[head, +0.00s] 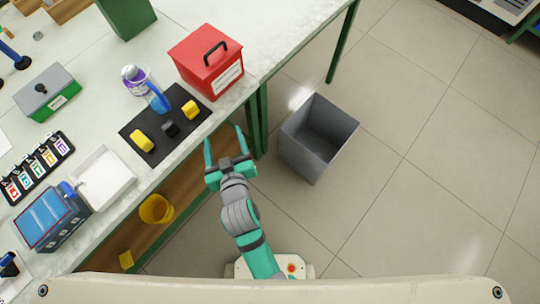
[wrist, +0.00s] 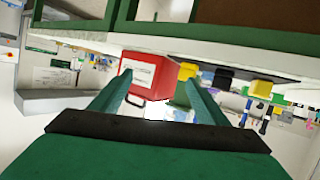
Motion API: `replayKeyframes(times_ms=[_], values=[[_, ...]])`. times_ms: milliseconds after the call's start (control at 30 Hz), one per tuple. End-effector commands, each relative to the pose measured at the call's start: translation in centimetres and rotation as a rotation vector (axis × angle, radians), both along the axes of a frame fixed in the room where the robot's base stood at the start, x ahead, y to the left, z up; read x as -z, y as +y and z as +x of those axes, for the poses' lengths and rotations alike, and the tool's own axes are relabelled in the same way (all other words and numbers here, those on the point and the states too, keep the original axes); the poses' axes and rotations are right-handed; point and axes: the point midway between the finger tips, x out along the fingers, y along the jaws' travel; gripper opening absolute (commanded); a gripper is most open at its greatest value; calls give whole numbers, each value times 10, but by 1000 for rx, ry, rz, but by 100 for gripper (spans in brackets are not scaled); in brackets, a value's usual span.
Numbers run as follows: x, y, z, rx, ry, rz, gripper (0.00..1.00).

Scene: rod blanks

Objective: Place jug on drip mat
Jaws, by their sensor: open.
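A clear container with purple markings (head: 133,80) stands on the bench at the back edge of a flat black mat (head: 128,130). A blue upright part (head: 158,100) is close beside it. It looks like the jug, but I cannot tell if the blue part is its handle. The black mat looks like the drip mat; two yellow blocks (head: 143,141) and a black block (head: 170,128) are on it. My gripper (head: 224,134) is open and empty, off the bench's front edge, right of the mat. Its two fingers also show in the wrist view (wrist: 156,88).
A red box with a black handle (head: 207,62) stands right of the mat; it also shows in the wrist view (wrist: 147,74). A white tray (head: 103,178) is to the left. A grey bin (head: 318,138) stands on the floor. A yellow bucket (head: 156,209) is below the bench top.

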Motion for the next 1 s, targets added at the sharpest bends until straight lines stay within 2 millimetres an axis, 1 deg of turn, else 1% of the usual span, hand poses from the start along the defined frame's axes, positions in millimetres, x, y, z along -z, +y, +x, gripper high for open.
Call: replayKeyframes(times_ms=[33, 167, 200, 333, 500, 600, 733, 800, 867, 1000], values=[[10, -17, -14, 17, 5, 0, 69], [22, -47, -46, 51, -4, 12, 69], [25, -56, -57, 62, -7, 17, 69], [30, -82, -94, 109, -16, 38, 69], [26, -109, -144, 183, -35, 69, 69], [20, -120, -172, 232, -47, 87, 69], [10, -130, -201, 286, -63, 104, 69], [6, -133, -211, 308, -69, 112, 69], [3, -135, -217, 320, -75, 114, 69], [0, -136, -222, 332, -82, 118, 69]])
